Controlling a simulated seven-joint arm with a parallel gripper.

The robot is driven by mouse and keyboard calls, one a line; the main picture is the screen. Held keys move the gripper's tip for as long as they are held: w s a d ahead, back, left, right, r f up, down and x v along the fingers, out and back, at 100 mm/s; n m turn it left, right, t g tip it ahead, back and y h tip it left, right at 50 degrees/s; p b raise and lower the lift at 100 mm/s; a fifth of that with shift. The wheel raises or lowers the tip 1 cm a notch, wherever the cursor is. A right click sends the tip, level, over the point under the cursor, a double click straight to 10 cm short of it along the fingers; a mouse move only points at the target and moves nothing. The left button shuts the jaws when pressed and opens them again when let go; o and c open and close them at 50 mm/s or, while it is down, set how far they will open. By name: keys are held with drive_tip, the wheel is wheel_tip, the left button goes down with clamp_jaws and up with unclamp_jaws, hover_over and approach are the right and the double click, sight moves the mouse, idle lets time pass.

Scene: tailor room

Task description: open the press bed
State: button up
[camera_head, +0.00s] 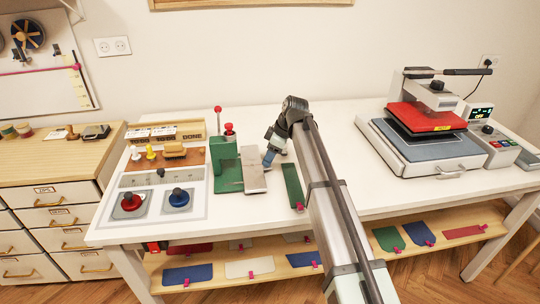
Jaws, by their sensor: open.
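The heat press (430,115) stands at the right of the table, with a red upper plate above a blue-grey press bed (428,148). The bed lies on a white base, and a grey handle (448,174) sticks out at its front. The upper plate hangs apart from the bed at the front. My gripper (268,162) is open, far to the left of the press, pointing down beside a metal plate near a green fixture. My gripper is small in this view, and I cannot see anything between its fingers.
A green fixture (224,164) with red knobs and a metal plate (253,170) stand left of my gripper. A green strip (292,186) lies right of it. A control box (484,132) with a lit display adjoins the press. White tabletop between my arm and the press is clear.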

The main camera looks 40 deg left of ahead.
drive_tip(key=v, duration=1.4)
drive_tip(key=shift+w+f, duration=0.1)
